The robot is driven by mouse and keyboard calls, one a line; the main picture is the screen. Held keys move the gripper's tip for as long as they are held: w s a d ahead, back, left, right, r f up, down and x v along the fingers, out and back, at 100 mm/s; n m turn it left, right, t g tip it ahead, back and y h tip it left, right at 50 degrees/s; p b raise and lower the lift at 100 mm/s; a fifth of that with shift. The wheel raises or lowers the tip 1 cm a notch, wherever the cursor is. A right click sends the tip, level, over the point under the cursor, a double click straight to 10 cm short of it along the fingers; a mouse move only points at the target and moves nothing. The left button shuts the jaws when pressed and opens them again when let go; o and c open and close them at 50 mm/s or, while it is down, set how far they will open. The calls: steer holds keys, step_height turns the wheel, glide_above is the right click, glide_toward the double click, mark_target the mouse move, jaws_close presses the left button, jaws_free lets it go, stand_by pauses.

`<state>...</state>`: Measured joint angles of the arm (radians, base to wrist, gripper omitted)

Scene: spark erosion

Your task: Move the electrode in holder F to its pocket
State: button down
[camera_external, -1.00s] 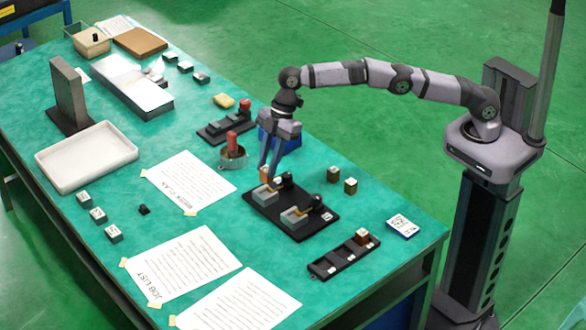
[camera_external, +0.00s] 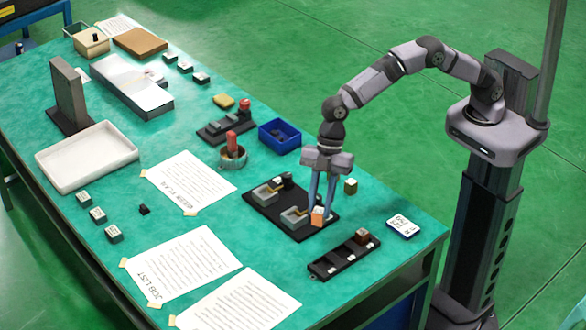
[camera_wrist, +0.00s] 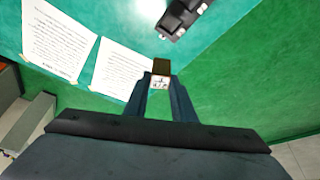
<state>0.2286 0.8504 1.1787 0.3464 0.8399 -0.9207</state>
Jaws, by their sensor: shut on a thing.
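My gripper (camera_external: 320,208) is shut on a copper-orange electrode (camera_external: 318,216), held in front of the right end of the black holder plate (camera_external: 262,204). In the wrist view the electrode (camera_wrist: 160,74) sits between the fingertips and shows a pale marked face. The plate carries two grey clamp-like holders; the nearer one (camera_external: 293,217) is partly beside the electrode. I cannot read which is F. The black pocket rack (camera_external: 330,264) lies to the right and nearer, with a brown block (camera_external: 362,236) in its far end. The rack (camera_wrist: 178,22) also shows at the top of the wrist view.
A small block (camera_external: 350,186) stands behind my gripper. A white-and-blue card (camera_external: 403,227) lies right of the rack. A blue bin (camera_external: 280,136) and a round cup (camera_external: 232,157) stand farther back. Paper sheets (camera_external: 205,262) lie on the left.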

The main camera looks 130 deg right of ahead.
steer(key=s+a+f, duration=0.3)
steer(key=a+f, duration=0.1)
step_height(320, 180, down, 7)
steer(key=s+d+m+h, duration=0.1)
steer(key=s+d+m, duration=0.1)
steer(key=s+m, duration=0.1)
steer(key=w+m, duration=0.1)
steer(key=w, duration=0.2)
steer(key=w+r+m+h, duration=0.1)
steer(key=shift+w+d+m+t+p, duration=0.2)
steer(key=shift+d+m+t+p, duration=0.1)
steer(key=shift+d+p, duration=0.1)
steer(key=shift+f, duration=0.2)
steer(key=shift+f+b, duration=2.25)
steer(key=shift+f, duration=1)
steer(key=shift+f+b, duration=0.3)
steer(key=shift+b, duration=0.05)
